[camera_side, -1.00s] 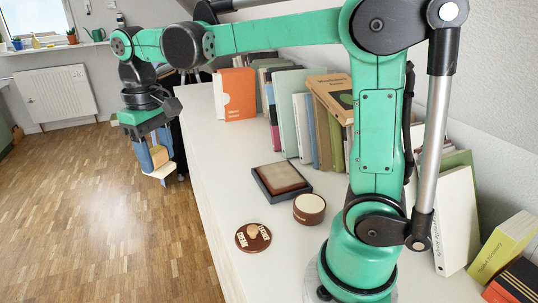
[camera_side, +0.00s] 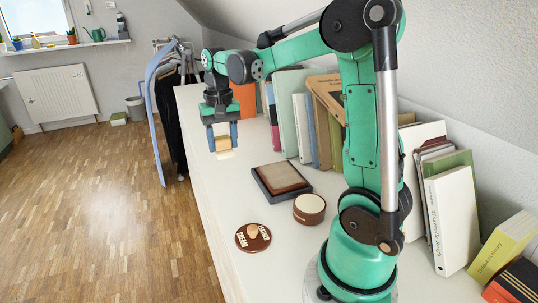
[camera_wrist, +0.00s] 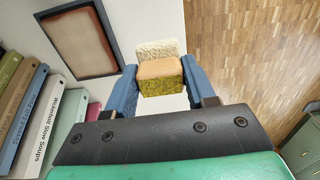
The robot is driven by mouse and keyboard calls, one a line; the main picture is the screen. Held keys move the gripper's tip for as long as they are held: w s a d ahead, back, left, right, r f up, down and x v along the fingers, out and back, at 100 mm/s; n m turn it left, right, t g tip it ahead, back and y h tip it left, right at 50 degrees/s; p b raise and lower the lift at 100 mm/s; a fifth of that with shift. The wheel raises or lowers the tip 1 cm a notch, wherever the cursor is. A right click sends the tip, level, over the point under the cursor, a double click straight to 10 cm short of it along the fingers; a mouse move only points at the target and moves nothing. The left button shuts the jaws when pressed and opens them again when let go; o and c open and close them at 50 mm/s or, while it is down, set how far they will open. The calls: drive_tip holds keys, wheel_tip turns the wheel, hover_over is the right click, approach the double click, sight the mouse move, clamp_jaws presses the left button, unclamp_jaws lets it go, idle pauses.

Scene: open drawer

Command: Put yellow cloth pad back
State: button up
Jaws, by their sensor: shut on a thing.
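My gripper (camera_side: 221,138) hangs over the far left part of the white table, its two blue fingers pointing down. It is shut on the yellow cloth pad (camera_side: 222,144), a small block held above the tabletop. In the wrist view my gripper (camera_wrist: 160,78) has a finger on each side of the pad (camera_wrist: 160,87). The pad shows a tan face, a mottled yellow-green side and a pale fuzzy part beyond. A dark tray (camera_side: 263,184) with a brown pad (camera_side: 282,178) in it lies nearer on the table; the tray also shows at upper left in the wrist view (camera_wrist: 117,62).
A round brown tin (camera_side: 309,209) and its labelled lid (camera_side: 253,238) stand nearer than the tray. A row of books (camera_side: 303,125) lines the wall side, with an orange book (camera_side: 244,100) behind my gripper. The table's left edge drops to the wooden floor (camera_side: 90,220).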

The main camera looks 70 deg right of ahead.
sight(228, 197)
wheel_tip(228, 197, down, 12)
drive_tip(key=shift+r, duration=0.1)
idle(0.5)
drive_tip(key=o, duration=1.1)
drive_tip(key=shift+o, duration=0.2)
